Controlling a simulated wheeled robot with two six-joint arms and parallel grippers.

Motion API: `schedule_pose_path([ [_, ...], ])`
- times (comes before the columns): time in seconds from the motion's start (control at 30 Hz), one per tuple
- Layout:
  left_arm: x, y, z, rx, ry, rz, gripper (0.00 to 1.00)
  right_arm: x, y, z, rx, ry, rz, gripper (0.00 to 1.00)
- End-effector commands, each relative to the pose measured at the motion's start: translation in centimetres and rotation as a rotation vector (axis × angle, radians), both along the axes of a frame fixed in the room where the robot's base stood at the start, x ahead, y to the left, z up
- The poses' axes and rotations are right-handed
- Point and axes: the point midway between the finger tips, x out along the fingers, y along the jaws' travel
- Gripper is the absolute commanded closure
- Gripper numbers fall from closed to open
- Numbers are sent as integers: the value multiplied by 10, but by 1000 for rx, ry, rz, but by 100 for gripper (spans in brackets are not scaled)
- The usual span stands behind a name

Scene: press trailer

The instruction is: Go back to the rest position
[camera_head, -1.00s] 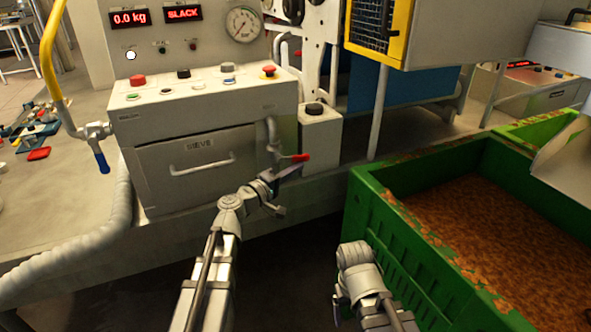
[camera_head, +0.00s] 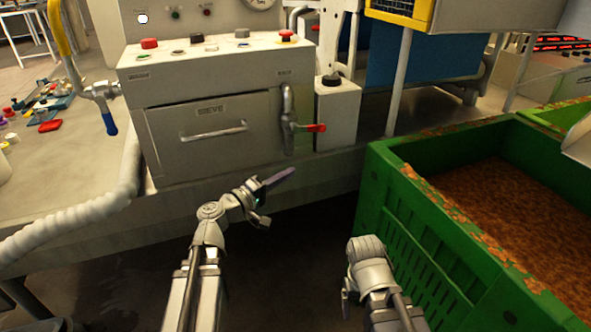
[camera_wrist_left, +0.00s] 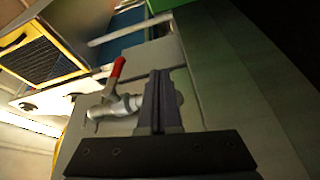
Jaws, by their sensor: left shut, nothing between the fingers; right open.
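My left gripper (camera_head: 279,179) is shut and empty. In the head view it is in front of and below the grey SIEVE cabinet (camera_head: 215,155), apart from it. The left wrist view shows its closed fingers (camera_wrist_left: 159,80) with nothing between them. The red-handled valve (camera_head: 316,128) on the cabinet's right side lies beyond the fingertips, and its red lever also shows in the left wrist view (camera_wrist_left: 117,70). My right arm (camera_head: 372,275) is low in the head view, left of the green crate. Its fingers are hidden there.
A green crate (camera_head: 408,222) full of brown material stands at the right, close to my right arm. A ribbed grey hose (camera_head: 100,212) and a blue-handled valve (camera_head: 109,122) are at the left. Dark open floor lies between my arms.

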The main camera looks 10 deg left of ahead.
Motion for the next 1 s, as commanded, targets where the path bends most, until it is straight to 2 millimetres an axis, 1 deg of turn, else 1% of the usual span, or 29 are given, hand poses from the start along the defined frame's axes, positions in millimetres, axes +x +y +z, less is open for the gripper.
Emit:
schedule_pose_path([
  [0.03, -4, 2, -2, 0, 0, 1, 100, 0, 0, -2, 0, 0, 0, 19],
  [0.13, -6, 4, -3, 0, 0, 1, 100, 0, 0, -3, 0, 0, 1, 19],
  [0.47, -6, 4, -2, 0, 0, 0, 100, 0, 0, -2, 1, 0, 1, 19],
  [0.53, -7, -1, -5, 12, 6, -12, 100, 0, 0, -2, 1, 0, 1, 19],
  [0.57, -8, -6, -7, 24, 11, -23, 100, 0, 0, -2, 1, 0, 1, 19],
  [0.6, -10, -16, -13, 50, 23, -50, 100, 0, 0, -2, 0, 0, 1, 19],
  [0.67, -15, -38, -26, 112, 51, -110, 100, 0, 0, -2, 0, 0, 0, 19],
  [0.7, -21, -57, -39, 169, 76, -163, 100, 0, 0, -2, 0, 0, 0, 19],
  [0.77, -34, -87, -63, 276, 125, -261, 100, 0, 0, -2, 0, 0, 0, 19],
  [0.8, -46, -108, -81, 356, 164, -330, 100, 0, 0, -2, 0, 0, 1, 19],
  [0.83, -55, -121, -95, 419, 193, -382, 100, 0, 0, -2, 0, 0, 1, 19],
  [0.87, -65, -132, -108, 483, 223, -431, 100, 0, 0, -2, 0, 0, 1, 19],
  [0.9, -79, -144, -126, 567, 263, -494, 100, 0, 0, -2, 0, 0, 1, 19],
  [0.97, -100, -157, -152, 697, 326, -582, 100, 0, 0, -2, 0, 0, 0, 19],
  [1.0, -114, -162, -167, 784, 368, -634, 100, 0, 0, -2, 0, 0, 0, 19],
])
